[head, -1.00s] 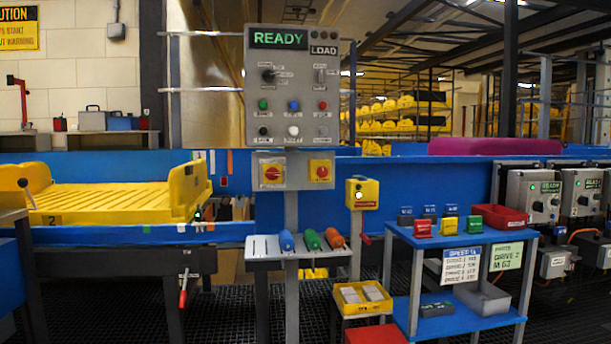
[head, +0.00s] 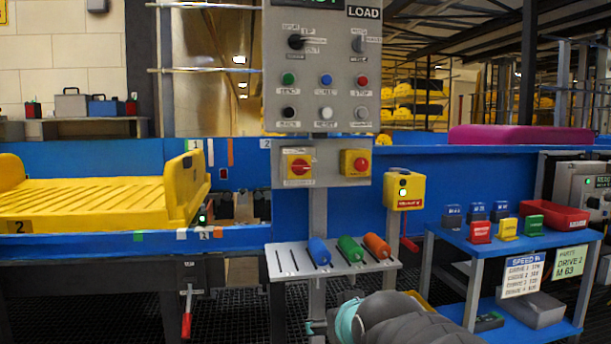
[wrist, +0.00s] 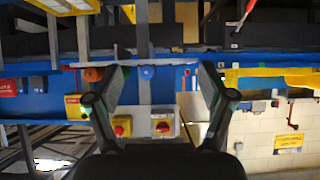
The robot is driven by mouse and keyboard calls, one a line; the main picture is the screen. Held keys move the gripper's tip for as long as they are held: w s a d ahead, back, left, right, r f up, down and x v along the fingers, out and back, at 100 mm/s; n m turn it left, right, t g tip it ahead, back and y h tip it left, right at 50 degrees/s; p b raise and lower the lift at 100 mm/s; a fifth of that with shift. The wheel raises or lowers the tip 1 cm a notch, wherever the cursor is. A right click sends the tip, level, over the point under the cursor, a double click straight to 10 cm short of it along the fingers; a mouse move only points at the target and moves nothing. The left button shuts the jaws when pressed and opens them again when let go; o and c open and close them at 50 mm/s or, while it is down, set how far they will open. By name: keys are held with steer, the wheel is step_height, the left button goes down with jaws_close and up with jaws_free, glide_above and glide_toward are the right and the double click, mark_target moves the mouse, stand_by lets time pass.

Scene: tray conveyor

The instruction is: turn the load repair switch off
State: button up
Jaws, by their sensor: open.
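The grey LOAD control panel (head: 322,60) stands upright in the middle of the head view. Below it, a small grey box carries a red rotary switch on a yellow plate (head: 300,167), which looks like the repair switch. A round red button on yellow (head: 356,163) sits to its right. The switch's label and handle setting are too small to read. In the upside-down wrist view the rotary switch (wrist: 162,127) and the red button (wrist: 121,126) show beyond the fingers. My gripper (wrist: 160,72) is open and empty, pointing towards the panel and apart from it.
A shelf with blue, green and orange handled tools (head: 350,250) juts out below the switch box. A yellow box with a lamp (head: 404,190) stands to the right, beside a blue table (head: 450,240) with coloured blocks. A yellow tray (head: 90,200) lies on the conveyor at left.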

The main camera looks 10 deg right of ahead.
steer(key=w+r+t+b, duration=0.1)
steer(key=w+r+t, duration=0.55)
steer(key=w, duration=0.75)
steer(key=t+b, duration=0.2)
steer(key=t, duration=0.3)
glide_toward(302, 170)
steer(key=p+x, duration=0.3)
steer(key=x, duration=0.6)
steer(key=shift+w+r, duration=0.2)
steer(key=shift+w, duration=0.15)
steer(key=c, duration=1.2)
